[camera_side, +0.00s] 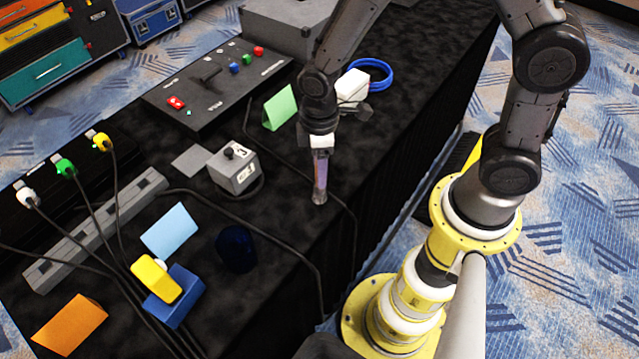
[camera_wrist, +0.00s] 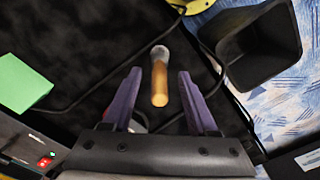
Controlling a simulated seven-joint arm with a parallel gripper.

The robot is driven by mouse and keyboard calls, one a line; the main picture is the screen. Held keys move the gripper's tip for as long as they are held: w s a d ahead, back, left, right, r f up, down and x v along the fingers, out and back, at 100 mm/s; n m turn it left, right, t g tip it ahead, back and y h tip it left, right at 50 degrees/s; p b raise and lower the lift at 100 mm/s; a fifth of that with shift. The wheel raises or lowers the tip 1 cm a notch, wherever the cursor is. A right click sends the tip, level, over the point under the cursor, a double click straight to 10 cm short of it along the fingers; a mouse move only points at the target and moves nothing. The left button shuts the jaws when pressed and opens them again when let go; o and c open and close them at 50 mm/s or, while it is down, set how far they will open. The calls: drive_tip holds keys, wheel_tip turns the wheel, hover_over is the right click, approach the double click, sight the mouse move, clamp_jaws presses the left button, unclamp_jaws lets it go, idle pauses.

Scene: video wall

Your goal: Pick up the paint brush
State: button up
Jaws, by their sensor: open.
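The paint brush (camera_wrist: 160,82) shows in the wrist view with its orange-tan handle end toward the camera and a grey end farther away, near the black table cloth. It appears to stand roughly upright. My gripper (camera_wrist: 159,76) is open, with one purple finger on each side of the brush and a visible gap on both sides. In the side view my gripper (camera_side: 320,172) points down near the table's front edge, and the brush's grey lower end (camera_side: 319,196) shows beneath it. The fingers hide most of the brush there.
A green card (camera_side: 280,108) and a white box (camera_side: 352,87) are behind my gripper. A grey switch box (camera_side: 234,170) and dark blue cup (camera_side: 236,249) are to the left. A cable (camera_side: 350,215) runs close by. A black open container (camera_wrist: 258,50) shows in the wrist view.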

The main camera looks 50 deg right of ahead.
drive_tip(key=shift+f, duration=0.95)
clamp_jaws()
